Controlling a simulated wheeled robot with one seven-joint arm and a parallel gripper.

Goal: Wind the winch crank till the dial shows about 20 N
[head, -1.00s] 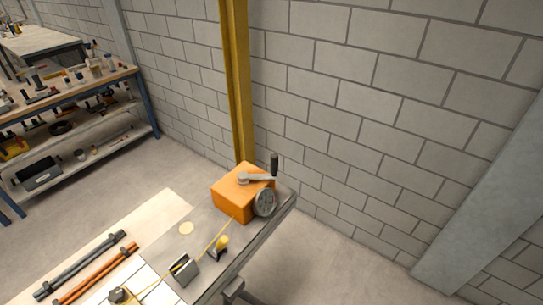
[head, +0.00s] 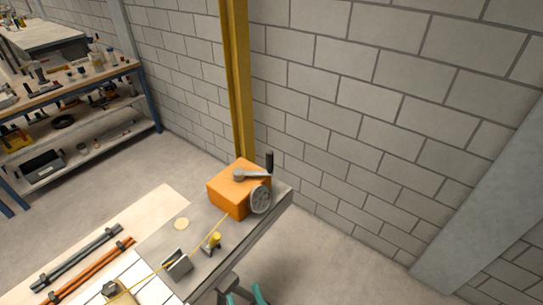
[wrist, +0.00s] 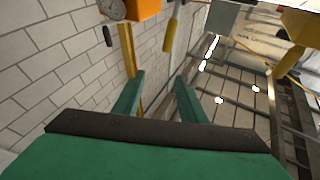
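The winch is an orange box (head: 230,190) at the far end of the grey bench top. On its top lies a grey crank arm (head: 252,175) with an upright black handle (head: 269,161). A round grey dial (head: 260,199) is on its right side; its reading is too small to tell. In the wrist view the orange box (wrist: 144,8), a dial (wrist: 114,8) and the black handle (wrist: 107,36) show at the top edge. My gripper (head: 245,297) enters at the bottom of the head view, well short of the winch. Its teal fingers (wrist: 158,92) are apart and empty.
A yellow line runs from the winch past a yellow-topped post (head: 215,240) and a grey bracket (head: 177,263). A yellow column (head: 237,80) and block wall stand behind. Grey and orange bars (head: 85,272) lie left. Floor right of the bench is clear.

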